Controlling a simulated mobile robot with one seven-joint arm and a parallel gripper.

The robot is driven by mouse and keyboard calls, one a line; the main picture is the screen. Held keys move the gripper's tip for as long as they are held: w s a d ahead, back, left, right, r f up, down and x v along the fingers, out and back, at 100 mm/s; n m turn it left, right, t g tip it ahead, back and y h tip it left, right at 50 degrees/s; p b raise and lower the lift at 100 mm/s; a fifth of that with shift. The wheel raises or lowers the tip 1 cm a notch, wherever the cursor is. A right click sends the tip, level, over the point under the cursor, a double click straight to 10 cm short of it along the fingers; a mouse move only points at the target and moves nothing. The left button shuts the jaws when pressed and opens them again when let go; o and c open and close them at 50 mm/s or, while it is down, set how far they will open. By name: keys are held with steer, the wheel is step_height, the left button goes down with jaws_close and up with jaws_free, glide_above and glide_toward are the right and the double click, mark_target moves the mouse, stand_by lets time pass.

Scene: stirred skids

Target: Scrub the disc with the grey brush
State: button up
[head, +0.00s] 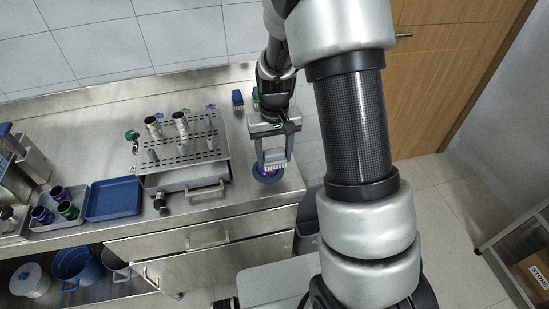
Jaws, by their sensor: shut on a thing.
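My gripper (275,150) points down over the right end of the steel counter. It is shut on the grey brush (274,158), whose pale bristles face down. The disc (267,178), blue with a purple patch, lies on the counter right below the brush. The brush covers the disc's far part. I cannot tell whether the bristles touch it.
A perforated rack (185,150) with upright pegs and metal cups stands left of my gripper. A blue brush (238,99) is behind. A blue tray (113,198) and a steel tray (72,222) with several cups lie further left. The counter's front edge is close to the disc.

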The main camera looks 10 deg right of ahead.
steer(key=shift+r+p, duration=1.25)
steer(key=shift+r, duration=1.05)
steer(key=shift+f, duration=0.1)
